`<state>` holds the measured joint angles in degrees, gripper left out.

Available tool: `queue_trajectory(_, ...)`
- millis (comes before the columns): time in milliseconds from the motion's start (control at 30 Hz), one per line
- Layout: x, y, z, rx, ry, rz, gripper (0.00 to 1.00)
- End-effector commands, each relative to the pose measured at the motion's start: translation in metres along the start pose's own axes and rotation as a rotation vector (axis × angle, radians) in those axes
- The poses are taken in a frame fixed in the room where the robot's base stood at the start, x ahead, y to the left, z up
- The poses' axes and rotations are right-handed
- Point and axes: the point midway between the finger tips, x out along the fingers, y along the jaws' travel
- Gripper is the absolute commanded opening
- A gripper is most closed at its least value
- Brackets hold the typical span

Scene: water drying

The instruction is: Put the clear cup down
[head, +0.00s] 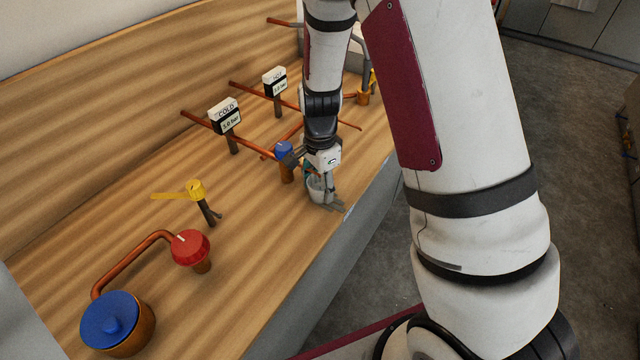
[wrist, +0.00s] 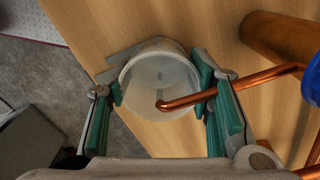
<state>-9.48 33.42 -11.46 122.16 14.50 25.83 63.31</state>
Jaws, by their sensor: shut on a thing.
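The clear cup (wrist: 158,72) is between the two green-padded fingers of my gripper (wrist: 162,88) in the wrist view. My gripper is shut on it. In the head view the cup (head: 316,188) shows below my gripper (head: 325,185), close to the front edge of the wooden counter (head: 270,245). A thin copper spout (wrist: 215,90) reaches over the cup's opening from the right in the wrist view. I cannot tell whether the cup's base touches the counter.
A blue-topped valve (head: 285,150) stands just left of my gripper. COLD (head: 225,117) and HOT (head: 274,82) gauges stand behind. A yellow valve (head: 196,190), red knob (head: 190,247) and blue-lidded pot (head: 112,320) are at the left.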

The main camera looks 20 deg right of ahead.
Motion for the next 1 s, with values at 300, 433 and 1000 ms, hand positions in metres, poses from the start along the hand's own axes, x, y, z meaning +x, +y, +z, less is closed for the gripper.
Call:
queue_trajectory(300,0.003,0.0,0.0,0.0,0.0,-0.001,0.28)
queue_trajectory(433,0.002,0.0,0.0,0.0,0.0,-0.001,0.67)
queue_trajectory(1000,-0.03,-0.001,0.0,-0.001,0.001,-0.006,0.67)
